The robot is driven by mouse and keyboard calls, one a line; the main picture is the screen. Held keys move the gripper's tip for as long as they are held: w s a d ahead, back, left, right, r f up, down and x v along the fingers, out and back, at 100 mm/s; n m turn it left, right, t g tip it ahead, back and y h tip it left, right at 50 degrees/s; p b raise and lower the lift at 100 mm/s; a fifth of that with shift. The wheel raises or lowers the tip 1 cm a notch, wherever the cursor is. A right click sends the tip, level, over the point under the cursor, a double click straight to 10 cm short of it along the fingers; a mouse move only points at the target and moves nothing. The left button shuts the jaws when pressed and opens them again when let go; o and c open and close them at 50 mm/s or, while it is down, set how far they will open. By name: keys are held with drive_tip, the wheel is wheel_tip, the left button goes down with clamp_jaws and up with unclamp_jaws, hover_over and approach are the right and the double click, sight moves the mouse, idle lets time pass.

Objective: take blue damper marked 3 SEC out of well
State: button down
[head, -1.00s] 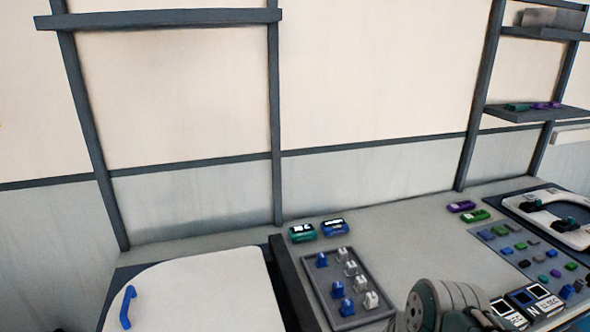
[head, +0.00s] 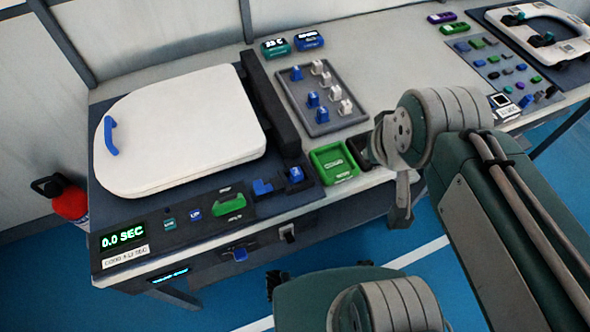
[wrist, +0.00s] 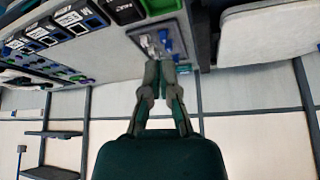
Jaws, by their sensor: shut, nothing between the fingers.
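Small blue dampers (head: 313,99) and white dampers stand in rows on a grey tray (head: 343,124) behind the front edge of the bench. Another blue piece (head: 263,187) sits in a dark housing at the front of the toilet station, beside a blue marked part (head: 296,174). No 3 SEC marking can be read, so I cannot tell which piece bears it. My gripper (wrist: 166,68) is shut and empty in the wrist view, its fingertips in front of the damper tray in the picture. In the head view I cannot make out its fingertips.
A white toilet lid (head: 185,130) with a blue handle covers the station at left. A green bin (head: 334,163) stands right of the housing. A display (head: 123,237) reads 0.0 SEC. A red extinguisher (head: 68,200) stands at left. Blue floor lies in front.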

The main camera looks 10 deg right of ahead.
idle(0.4)
drive_tip(key=c, duration=0.7)
unclamp_jaws()
drive_tip(key=shift+w, duration=0.1)
drive_tip(key=o, duration=0.4)
drive_tip(key=shift+w+a+f, duration=0.15)
drive_tip(key=shift+w+a, duration=0.1)
drive_tip(key=shift+w, duration=0.15)
drive_tip(key=n+g, duration=0.3)
drive_tip(key=g, duration=0.3)
hover_over(294, 167)
wheel_tip(294, 167, down, 14)
wheel_tip(294, 167, down, 10)
drive_tip(key=shift+f, duration=0.15)
